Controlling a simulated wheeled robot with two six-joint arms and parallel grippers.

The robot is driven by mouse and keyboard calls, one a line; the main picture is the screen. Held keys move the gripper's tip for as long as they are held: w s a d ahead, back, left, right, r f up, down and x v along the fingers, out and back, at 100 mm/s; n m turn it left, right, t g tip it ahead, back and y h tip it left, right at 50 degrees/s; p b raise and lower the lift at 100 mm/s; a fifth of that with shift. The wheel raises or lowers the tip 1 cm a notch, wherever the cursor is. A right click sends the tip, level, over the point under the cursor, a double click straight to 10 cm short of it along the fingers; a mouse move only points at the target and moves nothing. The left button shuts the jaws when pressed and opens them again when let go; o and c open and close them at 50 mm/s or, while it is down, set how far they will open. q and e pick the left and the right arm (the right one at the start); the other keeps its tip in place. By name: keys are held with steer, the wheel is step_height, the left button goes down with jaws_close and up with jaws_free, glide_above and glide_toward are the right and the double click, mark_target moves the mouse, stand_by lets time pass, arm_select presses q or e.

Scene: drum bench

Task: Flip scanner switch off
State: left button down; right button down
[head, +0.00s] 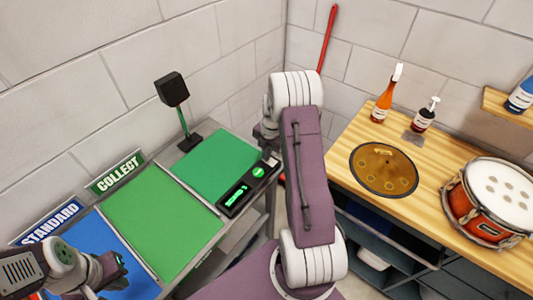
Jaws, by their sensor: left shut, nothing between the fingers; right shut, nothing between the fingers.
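The scanner unit (247,187) is a black box at the front right corner of the green mat. Its display glows green, and a round green button (258,172) sits near its upper end. A separate switch lever is too small to make out. A black scanner head (172,90) stands on a thin post behind the mat. My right gripper (266,134) is mostly hidden behind my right arm, just beyond and above the scanner unit; it is shut and empty. My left gripper (112,272) is shut and empty over the blue mat at the lower left.
A green mat (215,165), a larger green COLLECT area (155,222) and a blue STANDARD area (85,242) cover the left bench. The wooden bench (350,140) at right holds a cymbal (384,168), a drum (495,200) and bottles (386,97). A gap separates the benches.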

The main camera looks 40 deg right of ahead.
steer(key=shift+a, duration=0.1)
steer(key=shift+f+b, duration=0.55)
steer(key=shift+b, duration=0.05)
steer(key=shift+s+r, duration=0.1)
steer(key=shift+r, duration=0.2)
steer(key=shift+f, duration=0.1)
